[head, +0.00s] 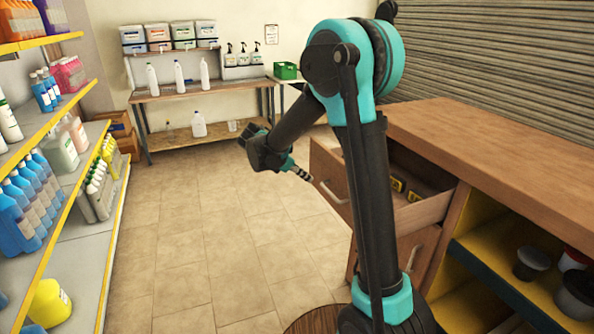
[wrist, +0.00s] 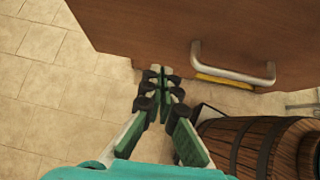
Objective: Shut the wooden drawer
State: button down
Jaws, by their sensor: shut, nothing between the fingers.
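The wooden drawer (head: 328,168) stands pulled out of the wooden counter. Its front faces left in the head view, and dark items with yellow labels (head: 405,190) lie inside. A metal bar handle (head: 331,192) is on the front. In the wrist view the drawer front (wrist: 150,30) fills the top, with the handle (wrist: 232,68) right of my gripper. My gripper (head: 306,176) is shut and empty close to the drawer front; its fingertips also show in the wrist view (wrist: 157,72), near the front's lower edge. I cannot tell whether they touch it. My arm hides part of the drawer.
The wooden counter (head: 500,140) has open shelves (head: 500,262) with dark pots at lower right. A wooden barrel (wrist: 268,146) stands at right in the wrist view. A product shelf (head: 75,195) lines the left. The tiled floor (head: 215,245) between is clear.

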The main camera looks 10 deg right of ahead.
aim_at(324, 179)
jog(key=shift+w+d, duration=0.3)
jog(key=shift+d, duration=0.65)
jog(key=shift+w+d, duration=0.3)
jog(key=shift+d, duration=0.65)
jog(key=shift+d, duration=0.1)
jog(key=w+d, duration=0.2)
jog(key=d, duration=0.6)
jog(key=w+d, duration=0.3)
jog(key=d, duration=0.5)
jog(key=w+d, duration=0.3)
jog(key=d, duration=0.6)
jog(key=shift+w, duration=0.1)
jog(key=shift+w+d, duration=0.15)
jog(key=shift+d, duration=0.2)
jog(key=shift+r, duration=0.1)
